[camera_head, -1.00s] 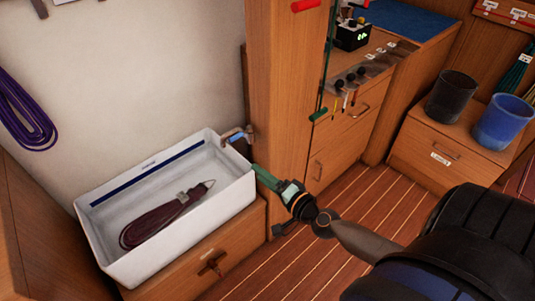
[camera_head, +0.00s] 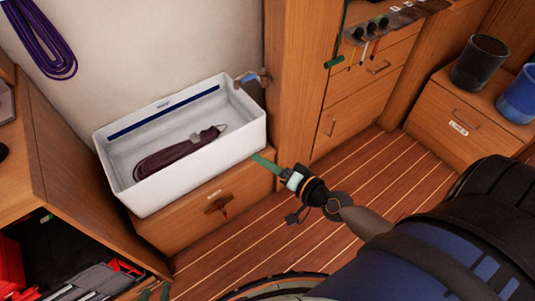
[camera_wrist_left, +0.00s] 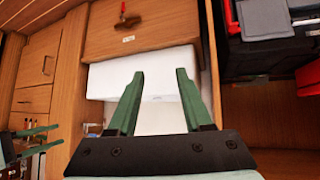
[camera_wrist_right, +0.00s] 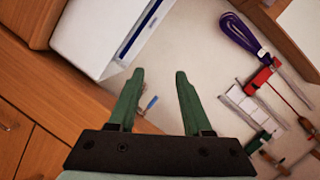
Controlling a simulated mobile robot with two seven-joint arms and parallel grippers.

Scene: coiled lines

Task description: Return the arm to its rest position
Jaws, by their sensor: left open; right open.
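My right arm reaches in from the right in the head view. Its gripper (camera_head: 265,161) is near the front right corner of the white tray (camera_head: 190,185). In the right wrist view, its two green fingers (camera_wrist_right: 156,100) stand apart with nothing between them. My left gripper (camera_head: 156,291) shows only as green fingertips at the bottom left edge of the head view. In the left wrist view, its fingers (camera_wrist_left: 160,102) are apart and empty, with the tray (camera_wrist_left: 150,72) beyond them. A dark maroon coiled line (camera_head: 175,156) lies in the tray.
The tray stands on a wooden drawer unit (camera_head: 190,215). An open shelf with a red case (camera_head: 10,265) is at the left. A purple coil (camera_head: 45,40) hangs on the wall. A black bucket (camera_head: 480,65) and a blue one (camera_head: 520,95) stand at the right. Plank floor (camera_head: 360,170) is clear.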

